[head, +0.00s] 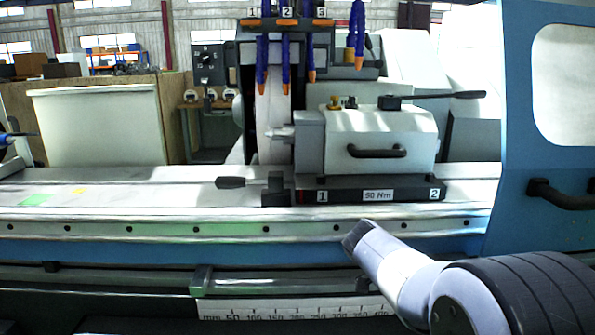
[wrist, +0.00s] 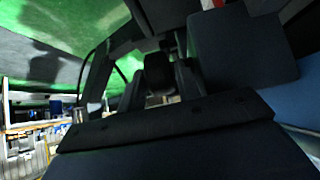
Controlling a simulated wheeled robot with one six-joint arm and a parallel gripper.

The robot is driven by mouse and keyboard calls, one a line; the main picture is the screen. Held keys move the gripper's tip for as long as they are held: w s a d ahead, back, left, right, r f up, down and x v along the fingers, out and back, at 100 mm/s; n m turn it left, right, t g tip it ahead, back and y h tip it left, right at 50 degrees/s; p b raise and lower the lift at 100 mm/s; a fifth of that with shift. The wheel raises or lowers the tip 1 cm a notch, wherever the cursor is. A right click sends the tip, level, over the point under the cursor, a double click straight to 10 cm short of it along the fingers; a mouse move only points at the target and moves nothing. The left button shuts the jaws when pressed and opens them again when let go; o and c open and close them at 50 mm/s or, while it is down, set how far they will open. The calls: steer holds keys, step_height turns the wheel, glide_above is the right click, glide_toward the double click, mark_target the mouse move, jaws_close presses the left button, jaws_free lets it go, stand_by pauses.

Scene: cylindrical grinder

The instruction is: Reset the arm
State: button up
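My arm (head: 400,275) comes in from the lower right of the head view. Its pale link with a dark end stands in front of the grinder's front rail, below the tailstock unit. No fingers can be made out there. In the wrist view a broad dark body fills the lower half, and dark shapes that look like my gripper (wrist: 172,76) stand above it. The view is dark and blurred, so the gap between the fingers is unclear. I see no object clearly held.
The grey tailstock (head: 365,138) with a black handle sits on the machine table (head: 120,192). A black lever (head: 240,183) juts left from its base. Blue coolant hoses (head: 286,60) hang above. A blue door (head: 535,200) with a handle stands at the right.

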steer(key=shift+d+r+y+p, duration=0.15)
steer(key=shift+y+p, duration=0.6)
steer(key=shift+p, duration=0.4)
steer(key=shift+d+r+y+p, duration=0.1)
steer(key=shift+r+y+p, duration=0.1)
steer(key=shift+y+p, duration=0.7)
steer(key=shift+d+r+y+p, duration=0.15)
steer(key=shift+y+p, duration=0.4)
steer(key=shift+p, duration=0.8)
steer(key=y+p, duration=0.2)
steer(key=y, duration=0.1)
steer(key=shift+d+f+p, duration=0.1)
steer(key=shift+d+p, duration=0.1)
steer(key=shift+p, duration=0.15)
steer(key=shift+d+y+p, duration=0.1)
steer(key=shift+y+p, duration=0.3)
steer(key=shift+y, duration=0.6)
steer(key=shift+r, duration=0.3)
